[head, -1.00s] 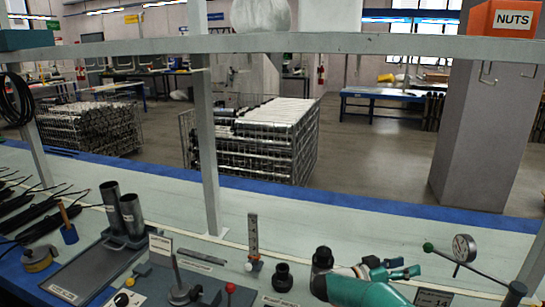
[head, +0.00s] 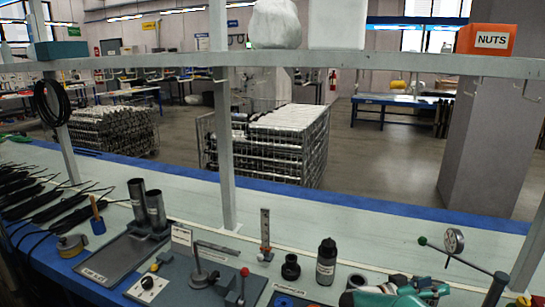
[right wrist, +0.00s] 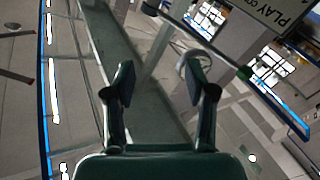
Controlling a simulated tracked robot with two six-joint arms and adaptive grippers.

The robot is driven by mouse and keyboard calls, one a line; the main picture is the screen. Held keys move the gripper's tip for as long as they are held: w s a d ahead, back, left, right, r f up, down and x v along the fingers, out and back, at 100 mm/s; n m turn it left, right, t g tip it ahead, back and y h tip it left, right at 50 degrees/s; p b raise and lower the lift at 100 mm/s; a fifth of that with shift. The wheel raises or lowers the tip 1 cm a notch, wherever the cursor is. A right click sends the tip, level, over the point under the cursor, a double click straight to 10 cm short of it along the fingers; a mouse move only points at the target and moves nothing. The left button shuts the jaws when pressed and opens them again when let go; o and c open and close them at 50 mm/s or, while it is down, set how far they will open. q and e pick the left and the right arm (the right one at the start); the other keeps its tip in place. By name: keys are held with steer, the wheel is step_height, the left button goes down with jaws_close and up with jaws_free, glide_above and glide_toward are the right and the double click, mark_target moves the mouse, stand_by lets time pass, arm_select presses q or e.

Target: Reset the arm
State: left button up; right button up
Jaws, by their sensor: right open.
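My right gripper shows in the right wrist view (right wrist: 158,80), with its two dark fingers spread and nothing between them. In the head view my right arm, green and white, is at the bottom edge right of centre, partly cut off. My left gripper cannot be made out. Two grey tubes (head: 137,202) stand upright at the left of the bench, by a dark tray (head: 108,260). They are apart from my right arm.
A black bottle (head: 326,262) stands just left of my right arm. A dial gauge (head: 453,241) with a green-knobbed rod is to its right. A shelf (head: 380,61) crosses above the bench on posts, carrying an orange NUTS box (head: 486,40). The rear bench strip is fairly clear.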

steer(key=s+a+f+n+t+y+p, duration=0.1)
steer(key=s+a+f+n+t+y, duration=0.1)
steer(key=f, duration=0.4)
steer(key=s+a+f+n+t+y+p, duration=0.2)
steer(key=s+a+f+n+y, duration=0.2)
steer(key=a+f+y, duration=0.2)
steer(key=s+a+f+n+t+y+p, duration=0.1)
steer(key=s+a+f+n+y, duration=0.1)
steer(key=a+f+n+y, duration=0.2)
steer(key=shift+s+a+f+t+y+p, duration=0.15)
steer(key=shift+s+a+f+t+y, duration=0.05)
steer(key=shift+a+f+y, duration=0.35)
steer(key=shift+s+a+f+t+y+p, duration=0.2)
steer(key=shift+a+f+y, duration=0.2)
steer(key=shift+f+y, duration=0.2)
steer(key=s+a+f+g+y, duration=0.1)
steer(key=s+a+g+y, duration=0.1)
steer(key=s+a, duration=0.3)
steer(key=s+a+f+m+g+y, duration=0.1)
steer(key=s+a, duration=0.4)
steer(key=s, duration=0.6)
steer(key=s+a+f+g+y, duration=0.3)
steer(key=s+a+g+y, duration=0.1)
steer(key=s, duration=0.4)
steer(key=shift+s+a+m+g, duration=0.25)
steer(key=shift+a+m+g, duration=0.2)
steer(key=shift+g, duration=0.35)
steer(key=shift+f+y, duration=0.1)
steer(key=shift+y, duration=0.15)
